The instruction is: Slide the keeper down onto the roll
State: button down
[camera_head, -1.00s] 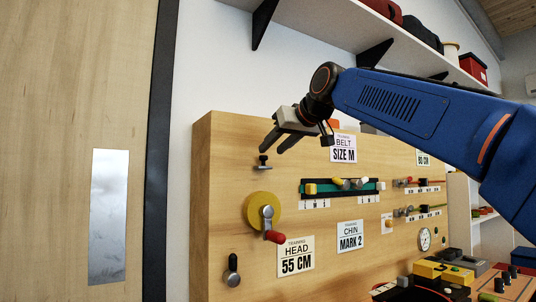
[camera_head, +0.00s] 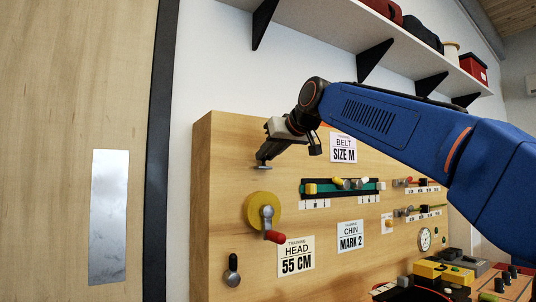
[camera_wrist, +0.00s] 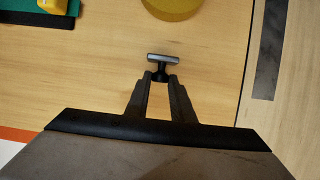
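The keeper (camera_wrist: 163,59) is a small T-shaped piece with a grey crossbar and a dark stem. It stands out from the board above the yellow roll (camera_head: 263,211). In the head view the keeper's bar (camera_head: 263,167) shows just below my fingertips. My gripper (camera_head: 262,156) is at the keeper. In the wrist view the tips of my gripper (camera_wrist: 160,78) close in on both sides of the stem, with no clear gap left. The roll is a disc with a grey crank and red handle. Its edge also shows in the wrist view (camera_wrist: 172,7), apart from the keeper.
A green slot panel with a yellow slider (camera_head: 311,188) is right of the roll. A dark knob (camera_head: 232,271) is below it. A sign reading 55 CM (camera_head: 296,257) is beside the crank. A shelf (camera_head: 400,37) runs above my arm. Bare wood lies between keeper and roll.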

jog(key=shift+f, duration=3.2)
jog(key=c, duration=1.6)
grip_release()
jog(key=shift+o, duration=0.2)
jog(key=shift+r, duration=0.1)
jog(key=shift+s+d+r, duration=0.1)
jog(key=shift+s, duration=0.05)
jog(key=v, duration=1.7)
